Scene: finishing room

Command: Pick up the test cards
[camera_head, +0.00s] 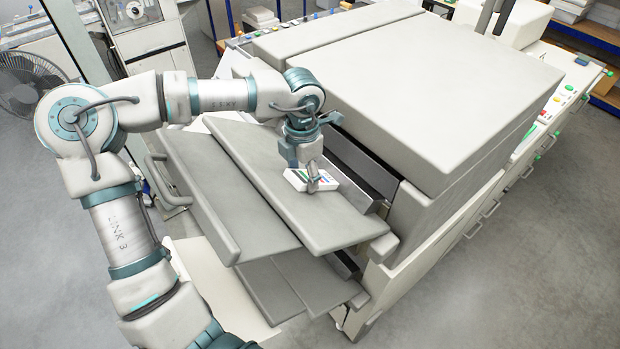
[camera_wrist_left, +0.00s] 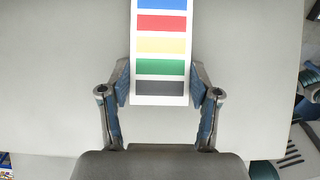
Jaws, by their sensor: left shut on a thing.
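The test cards (camera_head: 299,181) show in the head view as a small white stack with colour marks on a grey tray of the machine. In the left wrist view the top card (camera_wrist_left: 161,47) is white with blue, red, yellow, green and dark grey bands. My left gripper (camera_head: 312,182) is over the cards, pointing down. In the left wrist view the fingers of my left gripper (camera_wrist_left: 160,88) are on both long sides of the cards, shut on them. Whether the cards touch the tray below is hard to tell. My right gripper is not in view.
The grey sloping tray (camera_head: 245,150) sticks out from a large pale machine (camera_head: 420,75), whose body stands close to the right of my gripper. A lower tray (camera_head: 285,285) lies beneath. A black fan (camera_head: 30,85) stands at the far left. The floor at the right is clear.

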